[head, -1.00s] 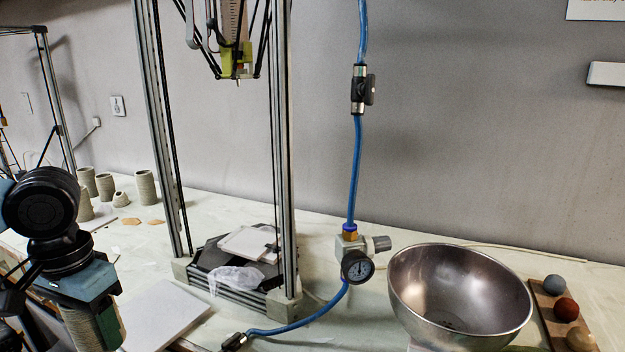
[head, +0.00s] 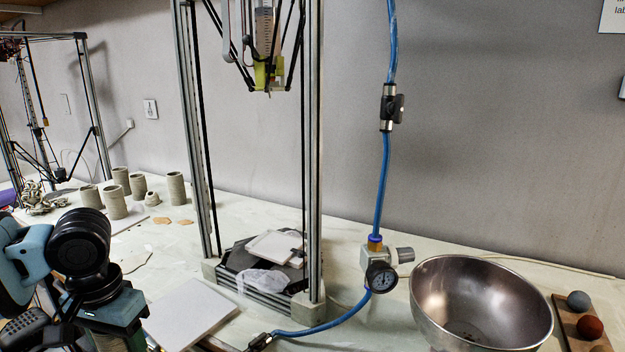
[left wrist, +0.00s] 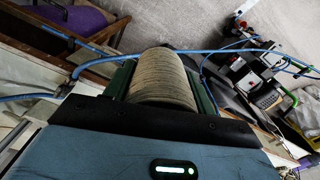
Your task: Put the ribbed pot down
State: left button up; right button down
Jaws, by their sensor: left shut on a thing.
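The ribbed pot (left wrist: 165,80), a grey-beige cylinder with fine rings, lies between the two green fingers of my left gripper (left wrist: 163,92) in the left wrist view. The gripper is shut on it. In the head view my left gripper (head: 120,338) is at the lower left, in front of the bench, with only a sliver of the pot showing at the bottom edge. The pot's lower end is out of the picture, so I cannot tell whether it touches anything. My right gripper is not in view.
Several clay pots (head: 176,188) stand at the back left of the bench. A white board (head: 190,312) lies right of my gripper, before the delta printer frame (head: 313,150). A blue hose (head: 325,327) and a metal bowl (head: 480,300) are further right.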

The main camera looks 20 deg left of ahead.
pick_arm(q)
jog(key=shift+d, duration=0.15)
